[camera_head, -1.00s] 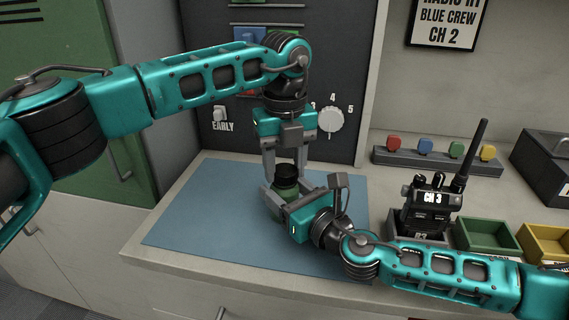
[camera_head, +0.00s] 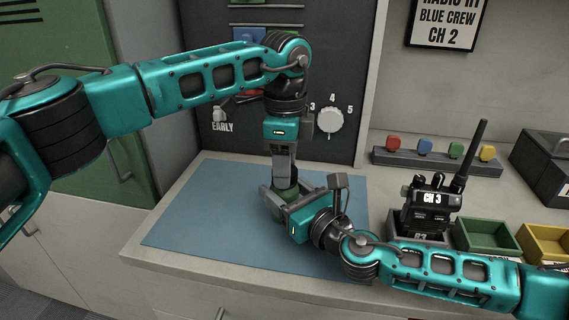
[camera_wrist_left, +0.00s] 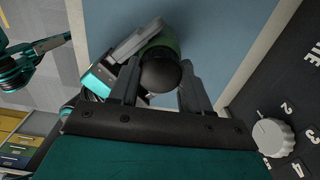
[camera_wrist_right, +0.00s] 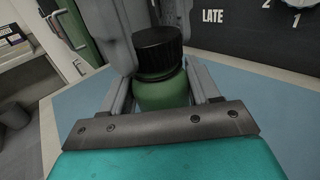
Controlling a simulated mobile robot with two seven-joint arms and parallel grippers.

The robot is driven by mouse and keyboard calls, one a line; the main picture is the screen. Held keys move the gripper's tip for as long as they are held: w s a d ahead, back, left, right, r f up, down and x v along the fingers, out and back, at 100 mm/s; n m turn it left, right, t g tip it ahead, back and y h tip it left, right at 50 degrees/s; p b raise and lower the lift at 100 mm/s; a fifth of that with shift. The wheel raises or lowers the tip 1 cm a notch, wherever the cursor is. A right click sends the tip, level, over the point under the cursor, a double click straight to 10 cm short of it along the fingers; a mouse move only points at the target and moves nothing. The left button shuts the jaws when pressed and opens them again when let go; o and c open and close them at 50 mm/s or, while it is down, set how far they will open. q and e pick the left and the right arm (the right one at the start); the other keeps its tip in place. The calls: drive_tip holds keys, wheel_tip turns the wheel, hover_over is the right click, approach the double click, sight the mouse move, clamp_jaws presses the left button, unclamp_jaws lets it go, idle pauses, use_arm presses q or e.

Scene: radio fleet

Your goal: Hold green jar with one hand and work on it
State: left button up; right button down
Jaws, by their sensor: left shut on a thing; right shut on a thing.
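The green jar (camera_head: 288,194) with a black lid (camera_wrist_right: 158,50) stands upright over the blue mat, mostly hidden by my grippers in the head view. My left gripper (camera_head: 285,181) points straight down and is shut on the lid; the left wrist view shows the lid (camera_wrist_left: 160,74) between its fingers. My right gripper (camera_head: 281,203) comes in level from the right and is shut on the jar's body; in the right wrist view the green body (camera_wrist_right: 161,92) sits between its fingers. The lid sits on the jar.
The blue mat (camera_head: 190,220) is clear on its left. A black radio (camera_head: 430,205) in a grey holder, a green bin (camera_head: 487,238) and a yellow bin (camera_head: 545,243) stand to the right. A dark panel with a white dial (camera_head: 329,122) rises behind.

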use_arm(q)
drive_tip(key=shift+r, duration=0.1)
idle(0.3)
drive_tip(key=shift+r, duration=1)
drive_tip(key=shift+r, duration=2)
use_arm(e)
drive_tip(key=shift+c, duration=0.8)
unclamp_jaws()
